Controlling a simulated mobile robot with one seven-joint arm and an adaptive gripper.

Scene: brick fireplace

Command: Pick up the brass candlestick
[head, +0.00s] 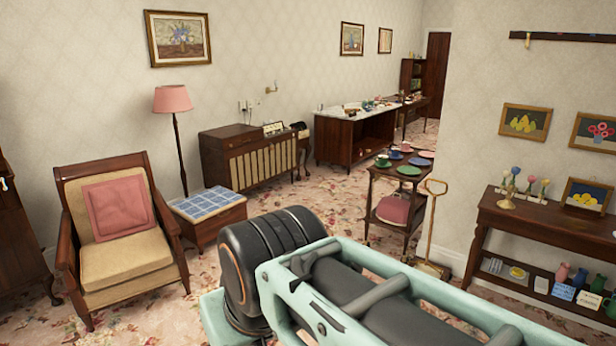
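A small brass-coloured piece (507,203) with a round base stands at the left end of the dark wooden console table (545,220) at the right. It looks like the brass candlestick, but it is too small to be certain. My gripper does not show in the head view.
The console's lower shelf holds small cards and vases (562,271). A trolley with plates (398,175) is further left. An armchair (120,235) and footstool (208,215) stand at left. Flowered carpet shows between the furniture.

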